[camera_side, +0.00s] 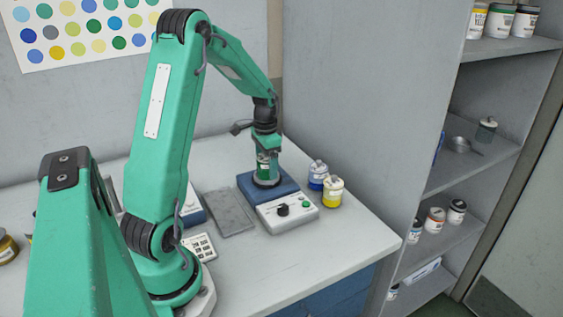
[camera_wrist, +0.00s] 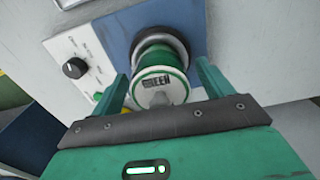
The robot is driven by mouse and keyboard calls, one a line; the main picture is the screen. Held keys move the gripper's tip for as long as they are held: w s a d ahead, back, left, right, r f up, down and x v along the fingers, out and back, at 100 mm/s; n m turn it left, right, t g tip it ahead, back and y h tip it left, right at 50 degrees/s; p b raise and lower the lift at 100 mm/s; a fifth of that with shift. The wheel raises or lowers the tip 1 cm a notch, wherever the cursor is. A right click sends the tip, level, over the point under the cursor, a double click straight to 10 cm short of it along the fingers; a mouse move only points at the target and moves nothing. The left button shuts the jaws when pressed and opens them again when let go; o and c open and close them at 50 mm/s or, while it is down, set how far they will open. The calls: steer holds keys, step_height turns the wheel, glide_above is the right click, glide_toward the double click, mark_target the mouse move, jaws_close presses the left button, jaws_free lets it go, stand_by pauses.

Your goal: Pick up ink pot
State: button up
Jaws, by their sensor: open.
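A green-labelled ink pot (camera_side: 263,170) stands on a dark round plate on a blue and white bench device (camera_side: 287,212). In the wrist view the ink pot (camera_wrist: 158,76) shows its green band and pale lid, with the dark round plate behind it. My gripper (camera_side: 264,156) is directly above and around the pot in the side view. In the wrist view the two green fingers of my gripper (camera_wrist: 160,82) are apart, one on each side of the pot. I cannot tell whether either finger touches it.
A blue pot (camera_side: 318,176) and a yellow pot (camera_side: 333,192) stand close to the right of the device. Shelves with several pots are at the right. The table's front is clear.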

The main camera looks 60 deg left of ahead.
steer(key=shift+c, duration=0.2)
steer(key=c, duration=1.2)
steer(key=shift+r, duration=0.1)
steer(key=shift+r, duration=0.5)
step_height(320, 180, up, 3)
steer(key=shift+r, duration=0.15)
steer(key=d+r, duration=0.2)
steer(key=d, duration=0.2)
steer(key=w+d+r, duration=0.1)
steer(key=d+r, duration=0.1)
steer(key=d, duration=0.1)
steer(key=d+r, duration=0.2)
steer(key=d, duration=0.2)
steer(key=shift+w+d+r, duration=0.15)
steer(key=shift+d+r, duration=0.15)
